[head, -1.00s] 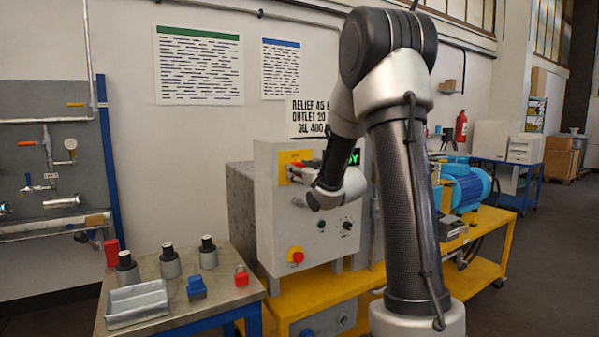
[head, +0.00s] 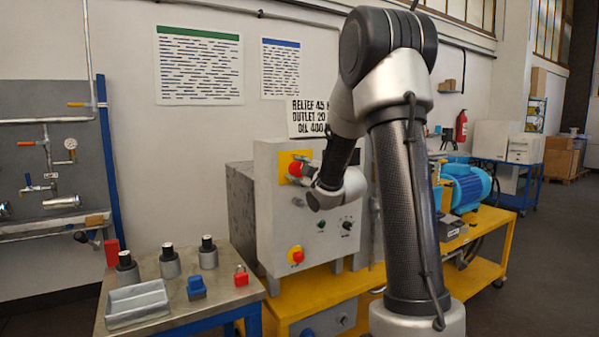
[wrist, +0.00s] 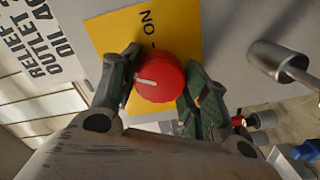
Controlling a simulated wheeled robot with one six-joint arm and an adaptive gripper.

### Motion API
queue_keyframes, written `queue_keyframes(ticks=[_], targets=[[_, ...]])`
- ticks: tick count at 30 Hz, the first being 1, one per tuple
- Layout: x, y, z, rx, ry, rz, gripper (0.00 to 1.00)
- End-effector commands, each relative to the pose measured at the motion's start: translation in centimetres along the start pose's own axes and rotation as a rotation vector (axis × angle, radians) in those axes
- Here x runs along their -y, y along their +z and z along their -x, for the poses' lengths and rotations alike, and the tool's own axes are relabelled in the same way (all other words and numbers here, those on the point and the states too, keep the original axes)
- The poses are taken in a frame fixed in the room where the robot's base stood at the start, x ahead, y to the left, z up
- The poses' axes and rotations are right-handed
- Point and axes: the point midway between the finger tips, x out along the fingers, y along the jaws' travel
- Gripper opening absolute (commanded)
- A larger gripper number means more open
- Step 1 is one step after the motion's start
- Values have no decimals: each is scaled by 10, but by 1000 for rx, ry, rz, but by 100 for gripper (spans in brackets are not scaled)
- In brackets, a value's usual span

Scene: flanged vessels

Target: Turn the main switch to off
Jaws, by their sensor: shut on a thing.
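The main switch is a red round knob (head: 296,168) on a yellow plate (head: 285,157), high on the front of the grey control box. In the wrist view the knob (wrist: 163,84) has a white mark lying nearly crosswise in the picture. The word ON shows on the yellow plate (wrist: 115,32) above it; no other position word can be seen. My gripper (wrist: 161,72) is shut on the knob, one finger on each side. In the head view my gripper (head: 302,176) reaches the knob from the right, and its fingers are partly hidden.
A small black dial (head: 347,225) is right of centre. A metal handle (wrist: 285,62) sticks out near my right finger. A side table holds a grey tray (head: 137,304) and a red padlock (head: 241,276).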

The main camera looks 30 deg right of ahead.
Motion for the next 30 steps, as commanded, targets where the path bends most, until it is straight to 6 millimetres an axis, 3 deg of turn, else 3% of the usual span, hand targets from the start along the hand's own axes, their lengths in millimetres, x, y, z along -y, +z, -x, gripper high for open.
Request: queue_keyframes(ticks=[15, 30], targets=[[1, 0, 0, 0, -2, 405, 21], [2, 0, 0, 0, -3, 532, 21]])
